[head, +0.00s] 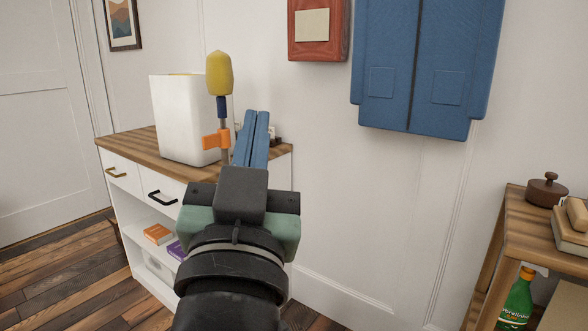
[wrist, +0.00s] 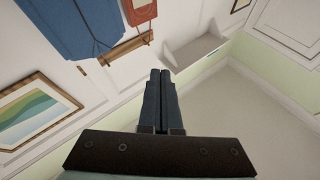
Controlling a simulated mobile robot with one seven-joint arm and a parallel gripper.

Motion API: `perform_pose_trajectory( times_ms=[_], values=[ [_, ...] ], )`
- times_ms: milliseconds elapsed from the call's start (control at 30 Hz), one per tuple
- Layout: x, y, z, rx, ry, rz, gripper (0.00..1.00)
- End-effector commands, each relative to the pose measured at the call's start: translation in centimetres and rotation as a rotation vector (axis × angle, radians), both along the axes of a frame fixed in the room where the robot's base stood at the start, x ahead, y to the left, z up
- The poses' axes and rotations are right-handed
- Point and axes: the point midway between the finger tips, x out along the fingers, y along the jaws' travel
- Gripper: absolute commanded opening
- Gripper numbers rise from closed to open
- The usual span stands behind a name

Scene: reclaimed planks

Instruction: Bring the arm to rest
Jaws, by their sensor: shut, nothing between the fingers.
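My gripper (head: 257,118) is raised in front of the white wall in the head view, its two blue fingers pointing up and close together. The fingers hold nothing. In the wrist view the fingers (wrist: 160,78) lie side by side, with wall and ceiling beyond them. My arm hides part of the cabinet behind it in the head view.
A white cabinet (head: 113,200) with a wooden top stands at the left. On it are a white container (head: 183,120) and an upright yellow-headed object (head: 219,73). A blue garment (head: 425,60) hangs on the wall. A wooden shelf (head: 520,222) stands at the right.

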Motion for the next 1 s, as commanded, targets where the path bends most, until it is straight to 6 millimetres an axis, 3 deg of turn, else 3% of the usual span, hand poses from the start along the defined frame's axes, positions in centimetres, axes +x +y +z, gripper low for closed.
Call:
perform_pose_trajectory(
  times_ms=[33,200,300,1000],
  values=[
    [-2.0,-1.2,4.3,-0.023,-0.091,-0.016,0.0],
    [-10.1,-4.2,14.1,-0.118,-0.389,-0.089,0.0],
    [-9.5,-3.8,18.0,-0.119,-0.37,-0.081,0.0],
    [-9.2,-3.7,39.5,-0.117,-0.363,-0.077,0.0]
  ],
)
